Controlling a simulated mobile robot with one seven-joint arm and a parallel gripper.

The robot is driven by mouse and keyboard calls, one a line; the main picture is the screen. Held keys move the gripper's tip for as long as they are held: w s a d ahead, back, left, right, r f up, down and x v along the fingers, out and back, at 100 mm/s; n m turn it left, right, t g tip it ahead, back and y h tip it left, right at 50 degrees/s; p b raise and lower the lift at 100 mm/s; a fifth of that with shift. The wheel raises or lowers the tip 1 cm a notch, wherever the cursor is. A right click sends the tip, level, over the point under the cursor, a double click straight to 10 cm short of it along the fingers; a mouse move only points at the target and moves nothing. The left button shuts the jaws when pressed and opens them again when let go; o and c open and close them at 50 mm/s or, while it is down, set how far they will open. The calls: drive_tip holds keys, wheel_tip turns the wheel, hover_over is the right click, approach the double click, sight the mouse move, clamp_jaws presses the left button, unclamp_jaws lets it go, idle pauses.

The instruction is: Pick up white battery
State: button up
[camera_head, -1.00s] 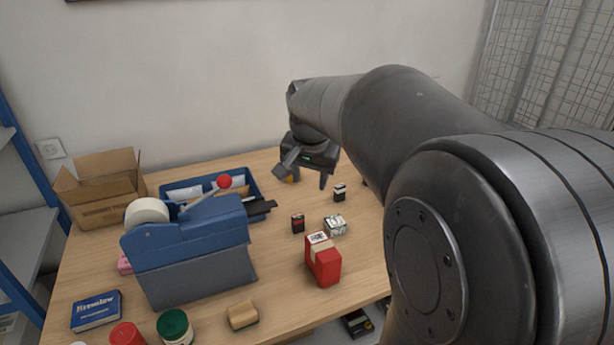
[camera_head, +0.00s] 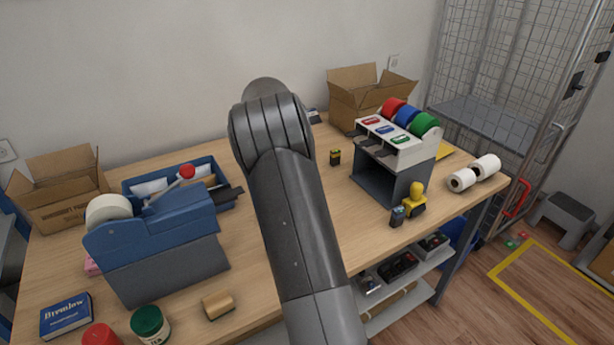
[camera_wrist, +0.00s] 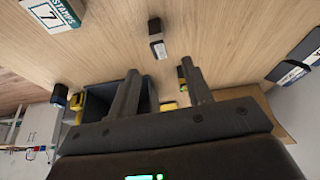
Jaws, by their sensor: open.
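A small block-shaped battery (camera_wrist: 156,38), white with a black end, stands on the wooden table in the wrist view. It lies just past the fingertips of my gripper (camera_wrist: 160,67), roughly in line with the gap between them. The fingers are spread and nothing is between them. I cannot tell the height of the gripper above the table. In the head view my arm hides both the gripper and the white battery. A yellow-and-black battery (camera_head: 335,157) stands farther back on the table; a dark, yellow-marked one (camera_wrist: 181,75) shows beside the right finger in the wrist view.
A dispenser with coloured rolls (camera_head: 397,145) stands right of my arm, with a dark blue-topped block (camera_head: 397,215) and a yellow figure (camera_head: 414,200) before it. A blue tape dispenser (camera_head: 155,245) is at left. A stamps box (camera_wrist: 52,12) shows at the wrist view's upper left.

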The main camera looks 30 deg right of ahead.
drive_tip(key=x, duration=1)
drive_tip(key=shift+d+f, duration=0.25)
drive_tip(key=shift+c, duration=0.2)
clamp_jaws()
